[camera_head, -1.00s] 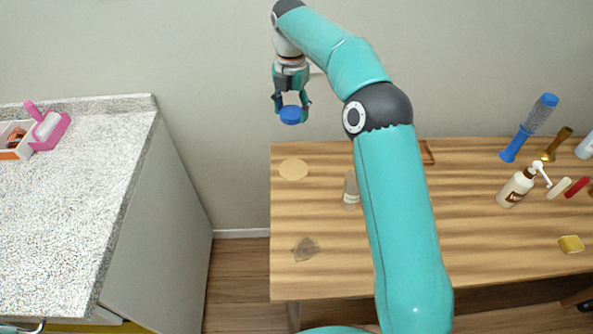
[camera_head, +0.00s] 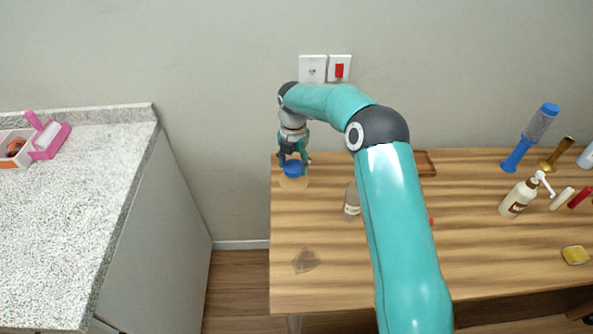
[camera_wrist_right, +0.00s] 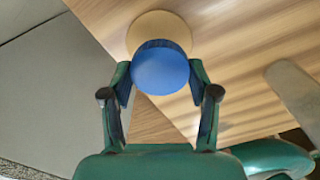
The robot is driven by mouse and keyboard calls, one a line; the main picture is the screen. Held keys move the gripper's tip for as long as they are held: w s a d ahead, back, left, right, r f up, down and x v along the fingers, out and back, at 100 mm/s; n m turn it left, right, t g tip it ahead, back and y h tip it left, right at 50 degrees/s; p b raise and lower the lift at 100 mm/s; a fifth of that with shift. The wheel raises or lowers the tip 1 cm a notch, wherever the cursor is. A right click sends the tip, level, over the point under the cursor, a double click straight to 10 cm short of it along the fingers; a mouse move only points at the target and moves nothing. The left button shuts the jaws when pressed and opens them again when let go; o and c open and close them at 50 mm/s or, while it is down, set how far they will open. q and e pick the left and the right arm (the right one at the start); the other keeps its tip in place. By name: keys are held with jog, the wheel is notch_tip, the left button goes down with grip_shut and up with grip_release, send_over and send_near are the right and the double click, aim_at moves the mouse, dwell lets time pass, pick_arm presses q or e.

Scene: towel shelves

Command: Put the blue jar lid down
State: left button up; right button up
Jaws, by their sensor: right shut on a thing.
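The blue jar lid (camera_head: 293,169) is held between the fingertips of my right gripper (camera_head: 294,160), at the far left corner of the wooden table. In the right wrist view the round blue lid (camera_wrist_right: 160,69) sits between both fingers of the gripper (camera_wrist_right: 160,80). A round tan disc (camera_head: 293,183) lies on the table right under the lid; it also shows behind the lid in the wrist view (camera_wrist_right: 150,20). I cannot tell whether the lid touches the disc. My left gripper is not in view.
A clear jar or bottle (camera_head: 352,202) stands on the wooden table (camera_head: 330,285), right of the lid. A dark flat patch (camera_head: 306,261) lies nearer. A speckled counter (camera_head: 60,220) stands left across a gap.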

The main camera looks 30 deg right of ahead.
aim_at(294, 180)
notch_tip(294, 180, down, 4)
jog(key=shift+r, duration=0.1)
jog(key=shift+f, duration=0.5)
jog(key=o, duration=1.4)
jog(key=shift+r, duration=0.1)
jog(key=shift+r, duration=0.1)
